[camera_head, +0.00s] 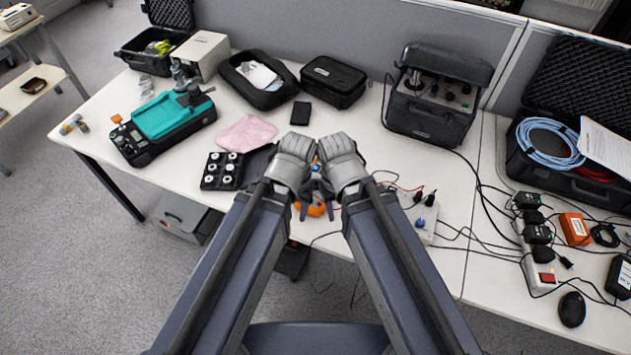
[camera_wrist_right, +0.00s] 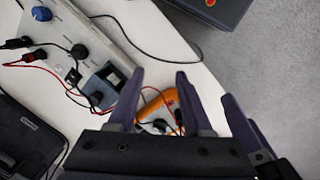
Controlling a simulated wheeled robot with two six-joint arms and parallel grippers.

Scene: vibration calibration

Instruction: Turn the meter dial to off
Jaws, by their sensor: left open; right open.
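The orange-rimmed meter (camera_head: 315,210) lies near the table's front edge and is mostly covered by my grippers in the head view. I cannot tell whether either gripper touches the meter.
A light control box (camera_head: 421,217) with a blue knob and leads stands right of the grippers. A black tray of round pieces (camera_head: 222,170) and a pink cloth (camera_head: 246,133) lie left. A black case (camera_head: 432,105) stands behind. Cables and a power strip (camera_head: 536,262) crowd the right.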

